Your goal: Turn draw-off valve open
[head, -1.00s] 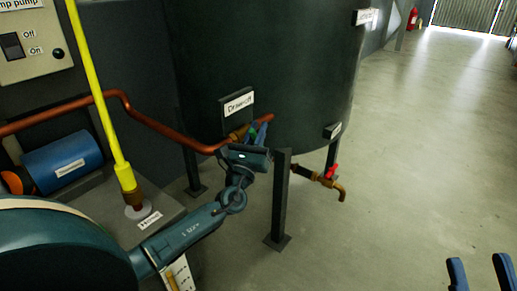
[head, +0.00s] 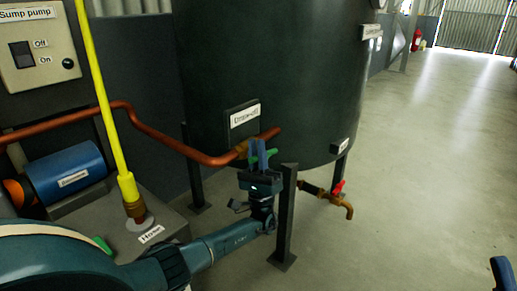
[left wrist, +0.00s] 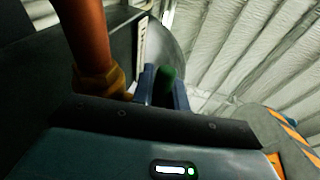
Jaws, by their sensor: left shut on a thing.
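The draw-off valve is a brass body (head: 242,152) on the copper pipe, just below the "Draw-off" label (head: 245,115) on the dark tank. Its green handle (head: 273,153) sticks out past my fingers. My left gripper (head: 261,152) is shut on this handle from below, fingers pointing up. In the left wrist view, the green handle (left wrist: 165,75) sits between the two blue fingers, and the brass fitting (left wrist: 97,82) is beside them. The fingers hide part of the valve. Of my right gripper, a single blue finger (head: 502,272) shows at the lower right edge, away from the valve.
A tank leg (head: 286,220) stands close to the right of my left gripper. A red-handled tap (head: 338,188) is low on the tank's right. A yellow hose (head: 105,100), a blue pump (head: 65,174) and a switch box (head: 38,50) are at left. The floor at right is clear.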

